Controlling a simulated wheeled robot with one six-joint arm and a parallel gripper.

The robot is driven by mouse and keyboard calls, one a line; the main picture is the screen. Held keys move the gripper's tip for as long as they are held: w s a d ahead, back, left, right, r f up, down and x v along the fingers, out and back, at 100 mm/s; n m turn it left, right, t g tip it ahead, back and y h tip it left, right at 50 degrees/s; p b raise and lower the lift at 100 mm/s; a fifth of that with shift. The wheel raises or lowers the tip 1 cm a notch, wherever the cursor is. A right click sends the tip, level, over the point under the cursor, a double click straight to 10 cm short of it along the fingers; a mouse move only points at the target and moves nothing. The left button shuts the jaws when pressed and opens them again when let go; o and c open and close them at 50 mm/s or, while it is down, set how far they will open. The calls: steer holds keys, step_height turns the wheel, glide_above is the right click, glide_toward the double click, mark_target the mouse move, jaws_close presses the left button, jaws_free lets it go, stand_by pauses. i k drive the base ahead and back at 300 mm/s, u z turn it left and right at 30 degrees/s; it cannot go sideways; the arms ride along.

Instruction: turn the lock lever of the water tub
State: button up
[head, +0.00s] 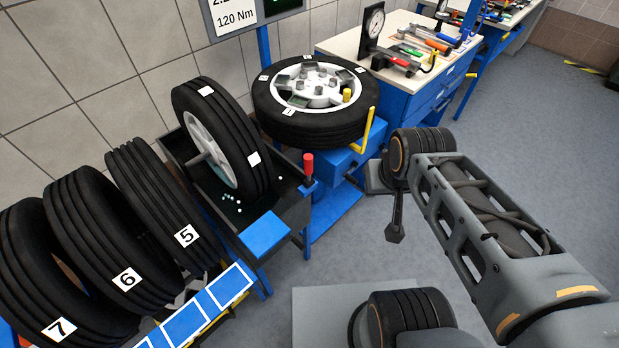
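The water tub (176,153) is a dark trough on a blue frame at the centre left. A tyred wheel (218,140) stands upright in it, with small white bubbles or specks in the water beside it. A lever with a red grip (308,163) stands upright at the tub's right edge; I take it for the lock lever. My gripper (396,225) hangs at the end of my arm, to the right of and a little lower than the red lever, clear of it. Its fingers are dark and seen almost edge-on, so their opening is unclear. No held object shows.
A wheel (316,100) lies flat on a blue stand behind, with a yellow bent bar (369,132) close by. Numbered tyres (130,270) stand at left. A blue plate (264,234) sits at the tub's front corner. A tool bench (400,60) is behind. Floor at right is clear.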

mark_target(308, 181)
steer(key=k, duration=0.65)
steer(key=u, duration=1.1)
steer(key=i, duration=0.5)
steer(key=z, duration=0.05)
